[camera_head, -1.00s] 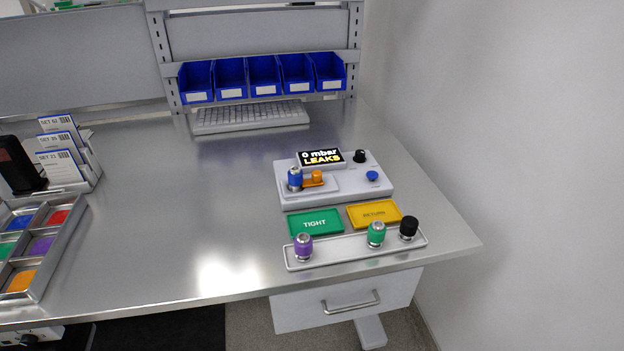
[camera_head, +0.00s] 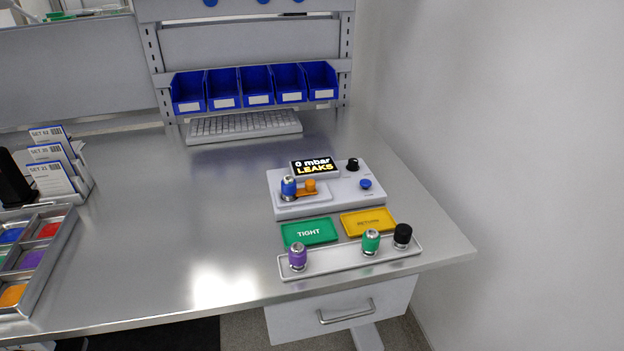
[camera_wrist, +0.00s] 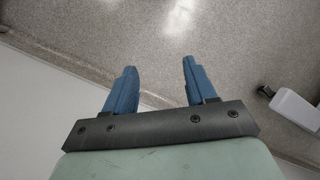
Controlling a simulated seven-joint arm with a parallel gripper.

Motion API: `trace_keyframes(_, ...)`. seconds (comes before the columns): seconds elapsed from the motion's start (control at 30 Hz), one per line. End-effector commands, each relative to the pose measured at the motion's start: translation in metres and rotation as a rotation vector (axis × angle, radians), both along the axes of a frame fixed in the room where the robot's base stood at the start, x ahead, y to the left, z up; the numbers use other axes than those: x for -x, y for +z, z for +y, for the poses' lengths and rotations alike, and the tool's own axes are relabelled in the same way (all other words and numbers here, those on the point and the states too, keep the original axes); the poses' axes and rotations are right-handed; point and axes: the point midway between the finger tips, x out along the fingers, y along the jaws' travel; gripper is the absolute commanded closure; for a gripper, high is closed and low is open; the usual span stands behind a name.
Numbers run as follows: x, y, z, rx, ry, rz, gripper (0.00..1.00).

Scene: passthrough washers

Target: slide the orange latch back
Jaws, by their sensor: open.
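The orange latch (camera_head: 311,187) sits on the grey test device (camera_head: 327,206), right beside a blue fitting (camera_head: 288,189) that stands upright on the device's raised plate. The device's display (camera_head: 315,167) reads "0 mbar LEAKS". A black knob (camera_head: 352,165) and a blue button (camera_head: 366,184) are on its right part. My gripper (camera_wrist: 160,80) shows only in the wrist view, with two blue fingers apart and nothing between them. It is over the floor, away from the device.
A green TIGHT tray (camera_head: 309,232) and a yellow RETURN tray (camera_head: 367,222) lie in front of the device. A long tray (camera_head: 335,262) holds purple, green and black-topped fittings. Blue bins (camera_head: 257,87) and a keyboard (camera_head: 244,126) are at the back. The table's middle is clear.

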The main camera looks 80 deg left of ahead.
Motion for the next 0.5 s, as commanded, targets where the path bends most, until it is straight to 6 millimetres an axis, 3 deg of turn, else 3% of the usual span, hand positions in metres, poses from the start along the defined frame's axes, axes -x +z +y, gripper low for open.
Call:
trace_keyframes(0.03, -0.017, 0.006, 0.026, -0.020, 0.052, -0.014, 0.44)
trace_keyframes(0.2, -0.047, 0.037, 0.104, -0.082, 0.218, -0.042, 0.44)
trace_keyframes(0.5, -0.068, 0.108, 0.254, -0.194, 0.513, -0.082, 0.44)
